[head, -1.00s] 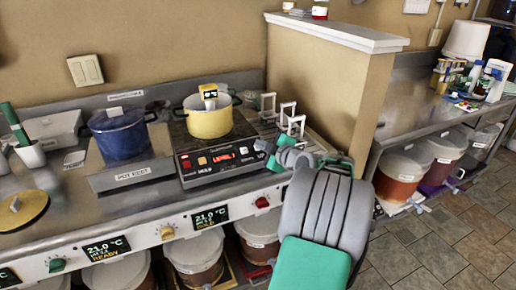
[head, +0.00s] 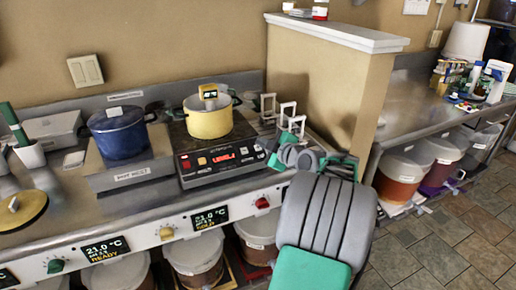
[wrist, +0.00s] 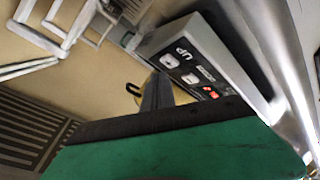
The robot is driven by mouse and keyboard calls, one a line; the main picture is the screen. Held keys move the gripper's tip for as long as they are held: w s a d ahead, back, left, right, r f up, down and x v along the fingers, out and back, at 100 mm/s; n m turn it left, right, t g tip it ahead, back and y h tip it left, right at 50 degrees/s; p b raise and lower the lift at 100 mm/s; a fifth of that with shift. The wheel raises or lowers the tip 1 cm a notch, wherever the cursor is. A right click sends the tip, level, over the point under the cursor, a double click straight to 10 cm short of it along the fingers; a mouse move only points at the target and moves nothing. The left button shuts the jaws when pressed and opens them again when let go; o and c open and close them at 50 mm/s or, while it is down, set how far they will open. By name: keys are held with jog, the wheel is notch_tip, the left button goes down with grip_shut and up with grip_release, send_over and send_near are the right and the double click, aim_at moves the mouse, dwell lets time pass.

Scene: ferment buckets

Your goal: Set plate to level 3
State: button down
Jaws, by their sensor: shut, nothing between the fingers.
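The plate (head: 212,163) is a black hot plate with a sloped front panel, standing on the counter. A yellow pot (head: 208,117) sits on it. Bright red characters show on its panel display (head: 223,157), too small to read surely. In the wrist view the panel (wrist: 192,70) appears rotated, with pale buttons, a lit red-orange one and an "UP" label. My gripper (head: 273,158) is shut and empty, just right of the panel's right end. In the wrist view my dark finger (wrist: 157,92) overlaps the panel's edge; contact cannot be told.
A blue pot (head: 120,135) stands on the pot rest to the left. White frame-shaped items (head: 287,112) stand behind my gripper, near the partition wall (head: 325,80). Knobs and temperature displays (head: 210,218) line the counter front, with buckets (head: 193,255) below.

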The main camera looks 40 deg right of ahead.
jog(key=shift+f+b, duration=0.2)
jog(key=shift+b, duration=0.45)
jog(key=shift+r, duration=0.2)
jog(key=shift+f, duration=0.1)
jog(key=shift+w+f+b, duration=0.2)
jog(key=shift+f+b, duration=0.15)
jog(key=shift+b, duration=0.45)
jog(key=shift+w+d+f+b, duration=0.1)
jog(key=shift+w+f+b, duration=0.15)
jog(key=shift+b, duration=0.45)
jog(key=shift+s, duration=0.1)
dwell(0.4)
jog(key=shift+s+r, duration=0.35)
jog(key=shift+r, duration=0.35)
